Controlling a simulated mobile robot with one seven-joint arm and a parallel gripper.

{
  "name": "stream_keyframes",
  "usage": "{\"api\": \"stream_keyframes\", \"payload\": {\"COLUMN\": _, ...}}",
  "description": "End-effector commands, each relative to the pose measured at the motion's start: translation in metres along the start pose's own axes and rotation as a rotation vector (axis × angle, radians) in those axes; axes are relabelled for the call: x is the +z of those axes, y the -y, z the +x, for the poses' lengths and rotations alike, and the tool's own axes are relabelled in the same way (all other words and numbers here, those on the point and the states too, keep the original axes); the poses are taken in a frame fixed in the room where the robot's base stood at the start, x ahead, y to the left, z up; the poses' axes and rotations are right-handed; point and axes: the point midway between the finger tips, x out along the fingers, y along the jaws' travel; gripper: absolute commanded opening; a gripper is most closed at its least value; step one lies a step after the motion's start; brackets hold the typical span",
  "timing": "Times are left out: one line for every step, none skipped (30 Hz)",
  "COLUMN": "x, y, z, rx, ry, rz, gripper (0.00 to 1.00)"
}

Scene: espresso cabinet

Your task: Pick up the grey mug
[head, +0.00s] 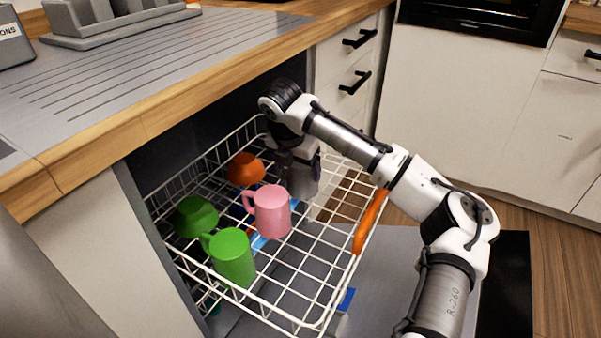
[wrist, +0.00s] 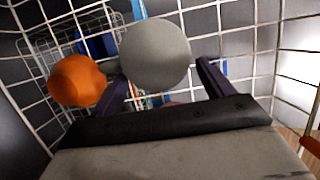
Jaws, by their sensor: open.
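The grey mug (wrist: 155,52) shows in the wrist view as a round grey shape just ahead of my gripper, between the lines of its two fingers. My gripper (wrist: 163,72) is open, with one dark finger on each side of the mug. I cannot tell whether the fingers touch it. In the head view my gripper (head: 300,162) points down into the white dish rack, and the grey mug (head: 292,186) shows partly between and below the fingers.
The rack (head: 310,296) also holds a pink mug (head: 272,212) close by, a green mug (head: 232,258), a green bowl (head: 195,216) and an orange bowl (head: 246,169). An orange object (head: 368,222) lies along the rack's right side. The wooden counter edge (head: 160,118) overhangs behind.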

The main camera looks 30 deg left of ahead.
Motion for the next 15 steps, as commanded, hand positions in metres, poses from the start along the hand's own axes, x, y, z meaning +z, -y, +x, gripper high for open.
{"api": "stream_keyframes", "payload": {"x": 0.009, "y": 0.000, "z": 0.004, "rx": -0.003, "ry": 0.001, "rz": 0.005, "gripper": 0.80}}
{"api": "stream_keyframes", "payload": {"x": 0.015, "y": 0.000, "z": 0.006, "rx": -0.003, "ry": 0.001, "rz": 0.004, "gripper": 0.80}}
{"api": "stream_keyframes", "payload": {"x": 0.021, "y": 0.000, "z": 0.008, "rx": -0.002, "ry": 0.001, "rz": 0.005, "gripper": 0.80}}
{"api": "stream_keyframes", "payload": {"x": 0.026, "y": 0.001, "z": 0.009, "rx": -0.001, "ry": 0.001, "rz": 0.005, "gripper": 0.80}}
{"api": "stream_keyframes", "payload": {"x": 0.023, "y": 0.001, "z": 0.018, "rx": -0.002, "ry": -0.001, "rz": 0.002, "gripper": 0.80}}
{"api": "stream_keyframes", "payload": {"x": 0.022, "y": 0.000, "z": 0.024, "rx": -0.001, "ry": -0.001, "rz": 0.001, "gripper": 0.80}}
{"api": "stream_keyframes", "payload": {"x": 0.022, "y": 0.000, "z": 0.028, "rx": -0.001, "ry": -0.001, "rz": 0.001, "gripper": 0.80}}
{"api": "stream_keyframes", "payload": {"x": 0.022, "y": 0.000, "z": 0.031, "rx": 0.000, "ry": 0.000, "rz": 0.001, "gripper": 0.80}}
{"api": "stream_keyframes", "payload": {"x": 0.022, "y": 0.000, "z": 0.034, "rx": 0.000, "ry": 0.000, "rz": 0.001, "gripper": 0.80}}
{"api": "stream_keyframes", "payload": {"x": 0.022, "y": 0.000, "z": 0.035, "rx": 0.000, "ry": 0.000, "rz": 0.001, "gripper": 0.80}}
{"api": "stream_keyframes", "payload": {"x": 0.022, "y": 0.000, "z": 0.036, "rx": 0.000, "ry": 0.000, "rz": 0.001, "gripper": 0.80}}
{"api": "stream_keyframes", "payload": {"x": 0.022, "y": 0.000, "z": 0.037, "rx": 0.001, "ry": 0.000, "rz": 0.001, "gripper": 0.80}}
{"api": "stream_keyframes", "payload": {"x": 0.022, "y": 0.000, "z": 0.037, "rx": 0.001, "ry": 0.001, "rz": 0.001, "gripper": 0.80}}
{"api": "stream_keyframes", "payload": {"x": 0.022, "y": 0.000, "z": 0.037, "rx": 0.001, "ry": 0.001, "rz": 0.001, "gripper": 0.80}}
{"api": "stream_keyframes", "payload": {"x": 0.022, "y": 0.000, "z": 0.037, "rx": 0.001, "ry": 0.001, "rz": 0.001, "gripper": 0.80}}
